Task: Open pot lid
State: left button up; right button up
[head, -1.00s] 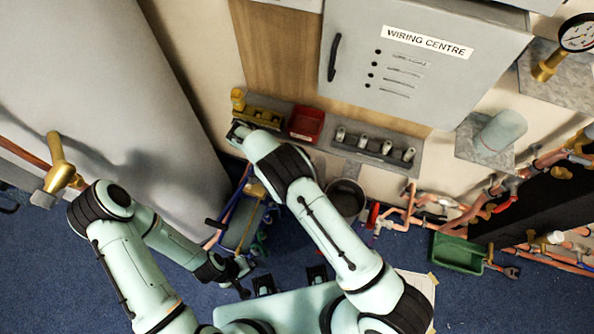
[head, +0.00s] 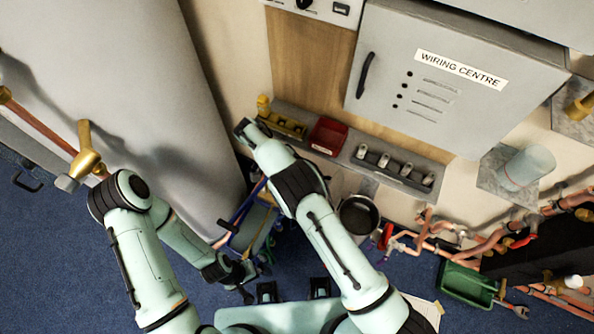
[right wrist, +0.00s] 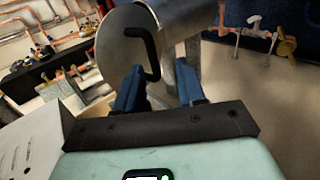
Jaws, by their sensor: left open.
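In the right wrist view, a grey metal pot (right wrist: 188,22) shows a flat round lid (right wrist: 110,48) with a bent black handle (right wrist: 146,36). My right gripper (right wrist: 160,82) has its two blue fingers apart. The handle's lower end shows near the gap between them; I cannot tell whether they touch it. In the head view, a dark round vessel (head: 358,215) stands by the wall; I cannot tell whether it is the same pot. The right gripper is hidden there behind its own arm. My left gripper (head: 246,280) is open and low above the blue floor.
A wiring cabinet (head: 450,75) hangs above. A large grey cylinder (head: 130,80) fills the left. Copper pipes (head: 480,240) and a green tray (head: 466,284) lie right.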

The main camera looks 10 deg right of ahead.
jog(key=shift+v, duration=1.25)
jog(key=shift+f, duration=0.1)
